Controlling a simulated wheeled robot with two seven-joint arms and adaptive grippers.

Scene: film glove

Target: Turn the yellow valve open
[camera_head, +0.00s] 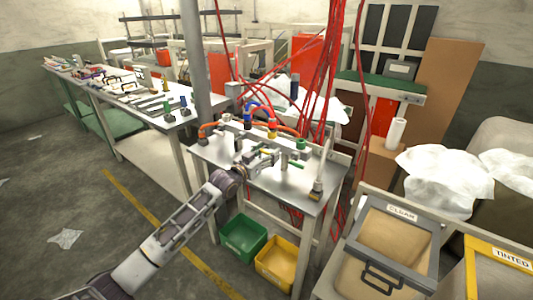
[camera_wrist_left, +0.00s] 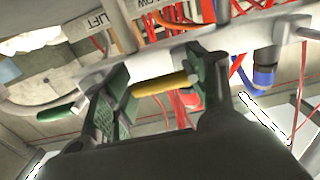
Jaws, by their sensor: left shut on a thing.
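The yellow valve's handle (camera_wrist_left: 160,83) shows in the left wrist view as a short yellow bar below a grey pipe, between the two dark green finger pads. My left gripper (camera_wrist_left: 158,92) is shut on it, one pad at each end of the bar. In the head view my left gripper (camera_head: 258,160) reaches in from the lower left to the pipework on the metal table (camera_head: 318,188). There the gripper and pipes hide most of the yellow handle. My right gripper is not in view.
A green handle (camera_wrist_left: 55,113) and a blue fitting (camera_wrist_left: 264,78) flank the yellow one. Red hoses (camera_head: 325,70) hang over the table. Green (camera_head: 242,238) and yellow (camera_head: 276,262) bins stand below its front. A grey post (camera_head: 193,60) rises behind left.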

